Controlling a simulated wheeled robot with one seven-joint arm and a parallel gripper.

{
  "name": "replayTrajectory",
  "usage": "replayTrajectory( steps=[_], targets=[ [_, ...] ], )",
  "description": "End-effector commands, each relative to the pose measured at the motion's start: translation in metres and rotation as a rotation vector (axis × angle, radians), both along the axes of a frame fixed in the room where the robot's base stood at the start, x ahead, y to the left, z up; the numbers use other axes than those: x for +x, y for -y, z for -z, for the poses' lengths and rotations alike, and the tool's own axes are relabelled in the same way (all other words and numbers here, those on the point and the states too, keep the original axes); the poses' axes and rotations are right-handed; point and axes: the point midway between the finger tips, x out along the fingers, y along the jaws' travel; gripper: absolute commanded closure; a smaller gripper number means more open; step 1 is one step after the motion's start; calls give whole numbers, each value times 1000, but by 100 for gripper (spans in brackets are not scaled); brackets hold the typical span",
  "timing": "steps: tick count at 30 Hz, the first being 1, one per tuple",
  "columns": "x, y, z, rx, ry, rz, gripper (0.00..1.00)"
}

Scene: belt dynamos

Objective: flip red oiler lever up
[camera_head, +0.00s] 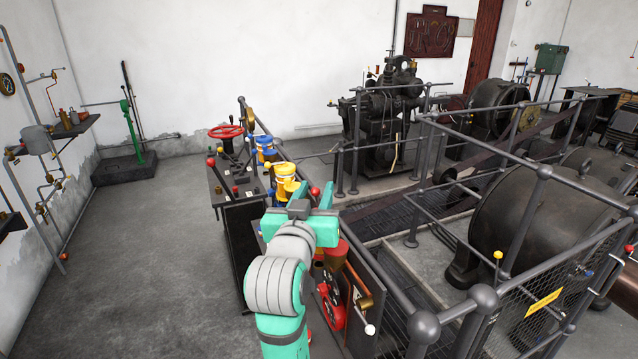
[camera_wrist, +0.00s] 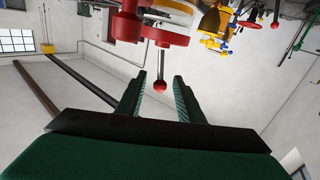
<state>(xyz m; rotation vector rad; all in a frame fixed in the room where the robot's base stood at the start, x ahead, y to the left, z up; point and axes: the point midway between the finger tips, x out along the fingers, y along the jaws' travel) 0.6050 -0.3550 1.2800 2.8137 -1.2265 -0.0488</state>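In the wrist view, the red oiler (camera_wrist: 165,36) is at the top centre. A thin lever runs from it to a red ball knob (camera_wrist: 161,86). My gripper (camera_wrist: 160,76) is open, with one finger on each side of the knob in the picture. Gaps show on both sides, so neither finger appears to touch it. In the head view, part of the red oiler (camera_head: 334,250) shows just right of my teal arm.
A yellow oiler (camera_head: 286,182) and a blue oiler (camera_head: 265,148) stand in line beyond my wrist. A dark control cabinet (camera_head: 240,235) with several levers and a red handwheel (camera_head: 225,131) are to the left. Railings (camera_head: 395,290) run along the right. The floor at left is clear.

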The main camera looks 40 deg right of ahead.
Motion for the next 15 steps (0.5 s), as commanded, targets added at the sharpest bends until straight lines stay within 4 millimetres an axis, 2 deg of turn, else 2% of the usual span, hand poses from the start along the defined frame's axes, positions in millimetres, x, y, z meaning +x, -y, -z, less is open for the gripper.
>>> replayTrajectory(
  steps=[6, 15],
  targets=[
    [20, 22, 0, 0, 0, 1, 66],
    [29, 31, 0, -1, 1, -1, 66]
  ],
)
